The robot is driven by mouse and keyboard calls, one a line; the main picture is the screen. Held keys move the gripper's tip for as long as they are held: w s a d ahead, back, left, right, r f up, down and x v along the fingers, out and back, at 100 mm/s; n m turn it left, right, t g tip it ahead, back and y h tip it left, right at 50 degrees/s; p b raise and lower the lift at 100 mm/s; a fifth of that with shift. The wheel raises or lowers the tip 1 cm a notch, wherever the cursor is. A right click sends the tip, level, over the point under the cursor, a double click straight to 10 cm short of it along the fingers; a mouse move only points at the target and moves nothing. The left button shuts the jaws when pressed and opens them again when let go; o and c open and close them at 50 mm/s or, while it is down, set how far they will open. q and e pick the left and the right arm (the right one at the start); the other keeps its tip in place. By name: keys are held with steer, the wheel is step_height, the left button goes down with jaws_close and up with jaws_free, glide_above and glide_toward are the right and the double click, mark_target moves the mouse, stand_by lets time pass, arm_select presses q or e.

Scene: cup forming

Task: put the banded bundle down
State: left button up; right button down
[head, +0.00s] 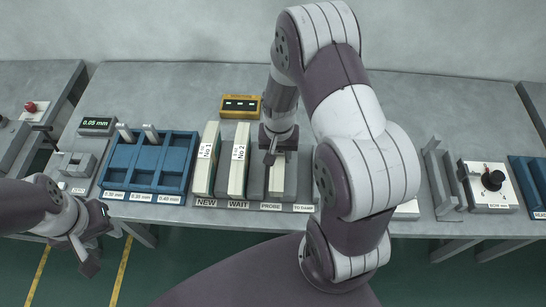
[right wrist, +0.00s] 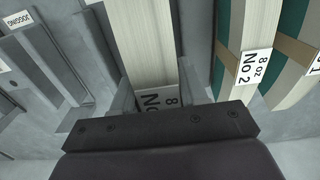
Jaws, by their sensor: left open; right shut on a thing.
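My right gripper (head: 279,143) is shut on a pale banded bundle (head: 277,180) at the PROBE place of the grey rack (head: 304,185). In the right wrist view the held bundle (right wrist: 150,45) runs between the fingers; its tag reads "8 oz No", the number hidden by the gripper. I cannot tell whether its foot rests in the slot. Bundle No 1 (head: 206,168) stands at NEW and bundle No 2 (head: 239,170) at WAIT, both upright. Bundle No 2 also shows in the right wrist view (right wrist: 245,45). My left gripper (head: 94,240) is open and empty, low at the left.
A blue compartment tray (head: 165,180) lies left of the rack, beside a gauge display (head: 97,124) reading 0.05 mm. A yellow box (head: 240,105) stands behind the bundles. The table's back right is clear.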

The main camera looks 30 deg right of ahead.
steer(key=shift+w+f, duration=0.35)
steer(key=shift+w, duration=0.25)
steer(key=shift+w+f, duration=0.35)
steer(key=shift+w, duration=0.2)
steer(key=f, duration=0.2)
steer(key=f+p, duration=0.1)
steer(key=shift+s+a, duration=0.25)
steer(key=shift+a, duration=0.05)
steer(key=shift+f, duration=0.35)
steer(key=shift+w+d+f, duration=0.15)
steer(key=shift+w, duration=0.1)
steer(key=shift+s+f, duration=0.1)
steer(key=shift+f, duration=0.05)
steer(key=c, duration=0.6)
jaws_free()
steer(key=shift+s, duration=0.1)
arm_select(q)
steer(key=shift+w+d+r, duration=0.15)
steer(key=shift+d+r, duration=0.1)
steer(key=shift+r, duration=0.2)
